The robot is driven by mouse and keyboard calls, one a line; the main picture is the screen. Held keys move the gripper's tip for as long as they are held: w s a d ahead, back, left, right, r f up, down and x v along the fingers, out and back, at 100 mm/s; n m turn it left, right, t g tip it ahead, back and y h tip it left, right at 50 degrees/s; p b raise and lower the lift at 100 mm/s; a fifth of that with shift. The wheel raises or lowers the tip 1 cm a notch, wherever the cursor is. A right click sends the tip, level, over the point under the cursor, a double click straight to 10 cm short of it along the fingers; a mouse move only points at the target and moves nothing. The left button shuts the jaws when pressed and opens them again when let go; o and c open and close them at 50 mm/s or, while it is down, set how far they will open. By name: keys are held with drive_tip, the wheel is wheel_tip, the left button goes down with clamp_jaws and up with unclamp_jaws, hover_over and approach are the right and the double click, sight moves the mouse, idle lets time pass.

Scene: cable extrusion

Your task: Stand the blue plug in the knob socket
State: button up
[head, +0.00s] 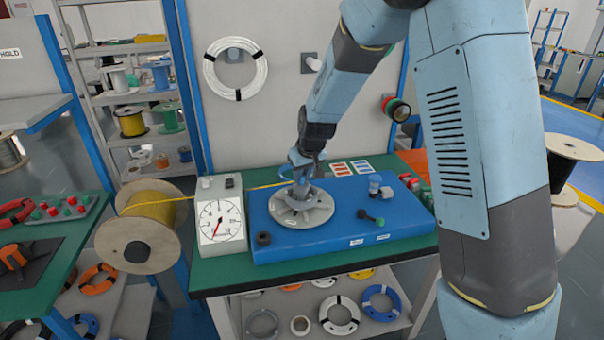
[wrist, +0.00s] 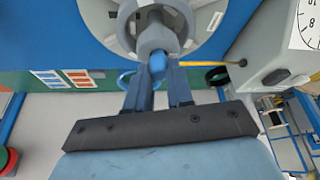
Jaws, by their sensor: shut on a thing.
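My gripper (head: 305,168) is over the grey round wheel (head: 302,215) on the blue bench unit. In the wrist view its fingers (wrist: 157,82) are shut on a blue rounded piece, which I take for the blue plug (wrist: 157,65). The plug's end lies against or just over the grey central hub (wrist: 160,36) of the wheel; I cannot tell if they touch. A thin blue loop (wrist: 128,79) shows beside the fingers. A dark ring-shaped fitting (head: 263,239), perhaps the knob socket, is at the unit's front left corner.
A gauge box (head: 221,222) stands left of the blue unit (head: 330,245). A taut yellow cable (head: 262,187) runs from the yellow spool (head: 150,215) towards the wheel.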

drive_tip(key=o, duration=0.9)
drive_tip(key=shift+r, duration=4)
